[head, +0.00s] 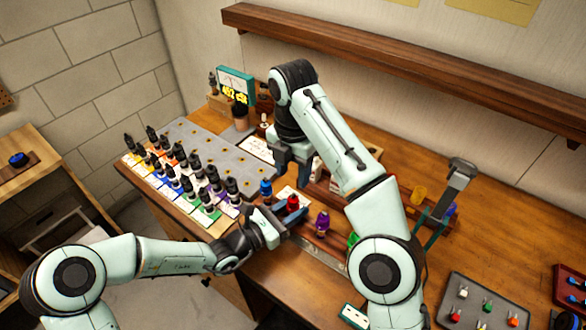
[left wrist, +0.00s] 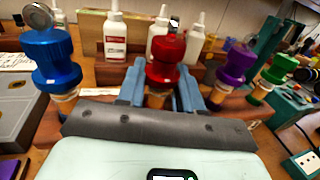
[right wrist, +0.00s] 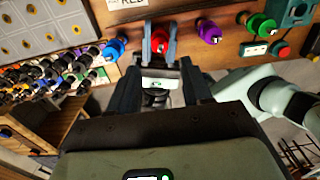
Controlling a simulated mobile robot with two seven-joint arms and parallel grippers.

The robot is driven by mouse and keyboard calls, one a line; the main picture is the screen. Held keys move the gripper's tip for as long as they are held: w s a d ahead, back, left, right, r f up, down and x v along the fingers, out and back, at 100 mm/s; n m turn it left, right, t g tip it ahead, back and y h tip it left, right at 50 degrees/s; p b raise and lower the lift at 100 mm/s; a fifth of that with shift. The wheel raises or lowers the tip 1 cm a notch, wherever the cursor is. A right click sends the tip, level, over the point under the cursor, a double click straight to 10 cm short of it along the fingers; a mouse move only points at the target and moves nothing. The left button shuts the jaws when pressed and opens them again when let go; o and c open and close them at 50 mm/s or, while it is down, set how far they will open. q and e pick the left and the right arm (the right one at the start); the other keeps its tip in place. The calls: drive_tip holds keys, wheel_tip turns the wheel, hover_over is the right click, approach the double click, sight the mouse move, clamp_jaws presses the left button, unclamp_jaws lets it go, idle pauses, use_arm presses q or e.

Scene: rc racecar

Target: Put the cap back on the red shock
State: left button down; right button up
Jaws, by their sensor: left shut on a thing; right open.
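The red shock (head: 292,202) stands upright in a wooden rack. In the left wrist view its red top (left wrist: 166,72) carries a metal end piece, with an amber body below. I cannot tell whether the red top is a separate cap or how tightly it sits. My left gripper (head: 277,222) is shut on the red shock, its fingers on either side below the red top. My right gripper (head: 292,172) points down above and behind the shock. It is open, and in the right wrist view its fingers are apart, with the red shock (right wrist: 160,42) beyond the gap.
Blue (head: 265,188), purple (head: 322,223) and green (left wrist: 280,68) shocks stand in the same row. Several white bottles (left wrist: 115,35) stand behind. Many small dark-topped bottles (head: 185,185) fill the left. A grey parts tray (head: 485,305) lies right. A shelf (head: 400,65) runs along the wall.

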sight(293, 194)
idle(0.3)
drive_tip(key=shift+f, duration=4)
clamp_jaws()
